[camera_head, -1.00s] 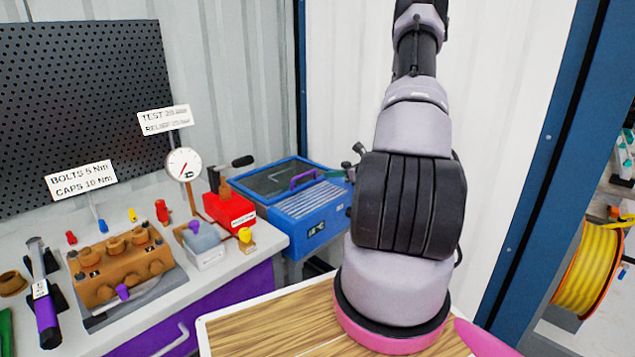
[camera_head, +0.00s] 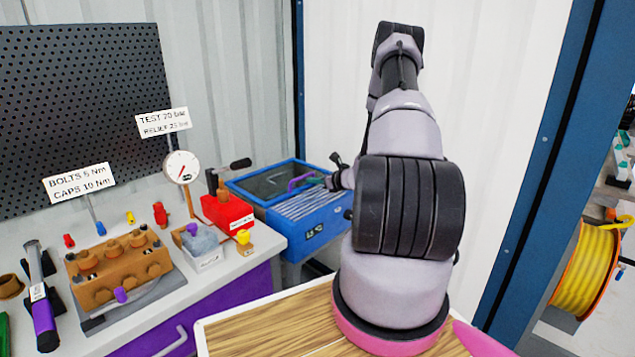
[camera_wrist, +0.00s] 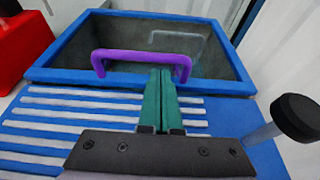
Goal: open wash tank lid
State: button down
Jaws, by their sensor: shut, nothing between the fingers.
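The blue wash tank (camera_head: 308,215) stands beyond the right end of the bench. Its lid (camera_wrist: 105,37) is a dark clear panel in a blue frame and lies down over the far part of the tank. A purple handle (camera_wrist: 140,54) arches up from the lid's near edge; it also shows in the head view (camera_head: 299,182). My gripper (camera_wrist: 161,76) has its green fingers together, with nothing between them.
A ribbed drain top (camera_wrist: 50,125) covers the near part of the tank. A red box with a lever (camera_head: 228,210) stands close on the left, on the bench. A dark round knob (camera_wrist: 297,116) shows at the right in the wrist view. The wall is close behind the tank.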

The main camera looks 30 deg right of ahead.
jog(key=shift+r, duration=0.15)
jog(key=shift+w+a+r+g, duration=0.15)
jog(key=shift+r+g, duration=0.15)
jog(key=shift+r, duration=0.55)
jog(key=w+a+r+g, duration=0.1)
jog(key=w+a+r, duration=0.1)
jog(key=w+r, duration=0.4)
jog(key=w+a+r+g+h, duration=0.1)
jog(key=w+r, duration=0.4)
jog(key=r, duration=0.7)
jog(key=shift+w+a+r, duration=0.35)
jog(key=shift+w+a, duration=0.05)
jog(key=shift+a, duration=0.15)
